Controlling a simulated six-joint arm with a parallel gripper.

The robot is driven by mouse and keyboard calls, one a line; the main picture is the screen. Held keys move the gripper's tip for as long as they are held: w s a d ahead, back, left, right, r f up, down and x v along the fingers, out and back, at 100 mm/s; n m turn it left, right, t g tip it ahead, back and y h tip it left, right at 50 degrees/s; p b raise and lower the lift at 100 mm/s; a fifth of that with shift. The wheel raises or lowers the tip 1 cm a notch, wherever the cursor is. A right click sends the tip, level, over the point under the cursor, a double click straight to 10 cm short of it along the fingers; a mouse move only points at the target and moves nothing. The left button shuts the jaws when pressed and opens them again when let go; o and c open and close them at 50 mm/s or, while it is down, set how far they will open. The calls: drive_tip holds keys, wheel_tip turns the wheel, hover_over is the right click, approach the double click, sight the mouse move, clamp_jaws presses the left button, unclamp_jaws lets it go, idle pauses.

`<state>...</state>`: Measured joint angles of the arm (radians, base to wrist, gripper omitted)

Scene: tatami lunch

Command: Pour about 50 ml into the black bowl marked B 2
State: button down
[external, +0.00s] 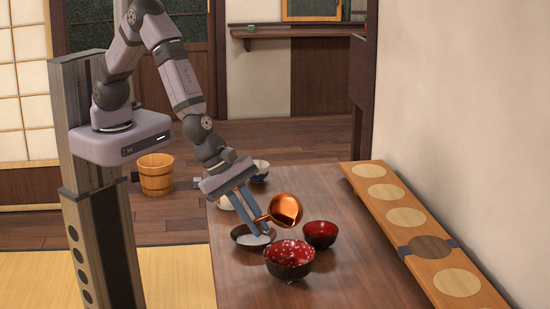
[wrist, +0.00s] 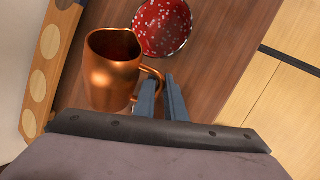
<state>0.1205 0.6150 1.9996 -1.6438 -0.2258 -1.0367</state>
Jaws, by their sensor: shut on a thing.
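A copper jug (external: 286,210) hangs tilted above the table, its mouth turned toward the right. It also shows in the wrist view (wrist: 112,80). My gripper (external: 260,222) is shut on the jug's handle (wrist: 154,80). A dark bowl with a red, white-speckled inside (external: 291,263) stands below and in front of the jug. It also shows in the wrist view (wrist: 162,27). A smaller dark bowl with a red inside (external: 321,234) stands to the right, behind it. I see no stream of liquid. I cannot read a B 2 mark on any bowl.
A dark-rimmed bowl with a pale inside (external: 253,237) stands under my gripper. A pale bowl (external: 225,202) and a blue-and-white bowl (external: 261,172) stand farther back. A board with round discs (external: 420,240) runs along the right wall. The table's front right is clear.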

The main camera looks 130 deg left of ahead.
drive_tip(key=shift+w+h+b, duration=0.1)
drive_tip(key=shift+h+b, duration=0.2)
drive_tip(key=shift+b, duration=0.15)
drive_tip(key=shift+w+d+f+n+t+h+b, duration=0.15)
drive_tip(key=shift+n+t+h+b, duration=0.15)
drive_tip(key=shift+b, duration=0.7)
drive_tip(key=shift+h+b, duration=0.3)
drive_tip(key=shift+b, duration=0.6)
drive_tip(key=b, duration=0.2)
drive_tip(key=t+h+b, duration=0.1)
drive_tip(key=b, duration=0.1)
drive_tip(key=shift+w+r+n, duration=0.2)
drive_tip(key=shift+r+n, duration=0.2)
drive_tip(key=shift+a+r+n+t+h+b, duration=0.6)
drive_tip(key=shift+a+r+t+h+b, duration=0.65)
drive_tip(key=shift+b, duration=1.35)
drive_tip(key=shift+a+r+n+t+h+b, duration=0.6)
drive_tip(key=shift+a+r+t+h+b, duration=0.65)
drive_tip(key=shift+b, duration=1.3)
drive_tip(key=shift+d+f, duration=0.25)
